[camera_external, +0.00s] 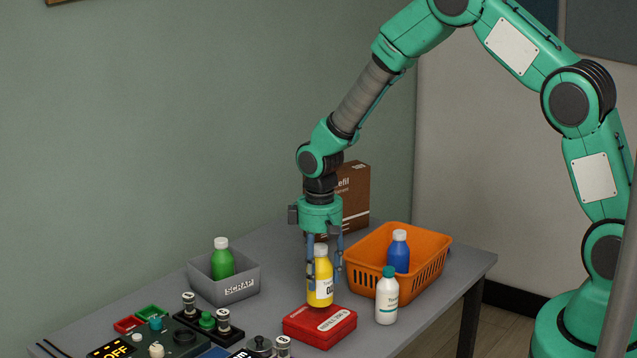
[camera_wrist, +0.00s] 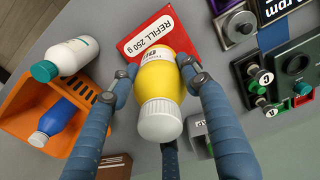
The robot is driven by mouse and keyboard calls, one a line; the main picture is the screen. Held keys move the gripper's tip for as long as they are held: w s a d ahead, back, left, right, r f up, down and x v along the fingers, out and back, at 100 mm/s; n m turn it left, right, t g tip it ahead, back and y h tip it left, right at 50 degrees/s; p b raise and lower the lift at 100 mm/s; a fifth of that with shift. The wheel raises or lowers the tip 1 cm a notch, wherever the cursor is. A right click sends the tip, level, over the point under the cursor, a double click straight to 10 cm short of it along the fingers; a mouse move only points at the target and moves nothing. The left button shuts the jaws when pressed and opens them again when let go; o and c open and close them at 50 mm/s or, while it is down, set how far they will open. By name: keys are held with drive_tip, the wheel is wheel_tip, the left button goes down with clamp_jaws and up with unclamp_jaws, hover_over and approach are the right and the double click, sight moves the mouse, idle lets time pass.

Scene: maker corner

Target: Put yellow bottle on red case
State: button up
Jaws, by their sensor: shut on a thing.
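The yellow bottle (camera_external: 321,278) with a white cap is upright in my gripper (camera_external: 324,272), whose fingers are shut on its sides. In the wrist view, the yellow bottle (camera_wrist: 158,85) sits between the fingertips of my gripper (camera_wrist: 157,77). The red case (camera_external: 320,327) lies flat on the table with a white label on its top. The bottle's bottom is at the case's back edge in the external view; I cannot tell whether it touches. The red case (camera_wrist: 185,40) lies beyond the bottle in the wrist view, partly hidden by it.
An orange basket (camera_external: 430,275) holds a blue bottle (camera_external: 399,252). A white bottle (camera_external: 387,297) with a teal cap stands between basket and case. A grey SCRAP bin (camera_external: 247,290) holds a green bottle (camera_external: 222,260). A brown box (camera_external: 357,195) stands behind; control gear (camera_external: 185,340) is at left.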

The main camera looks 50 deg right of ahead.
sight(320, 246)
drive_tip(key=shift+f, duration=1.7)
drive_tip(key=shift+f, duration=0.15)
drive_tip(key=o, duration=1.4)
wheel_tip(320, 246, up, 12)
drive_tip(key=shift+r+p, duration=0.15)
drive_tip(key=shift+p, duration=0.2)
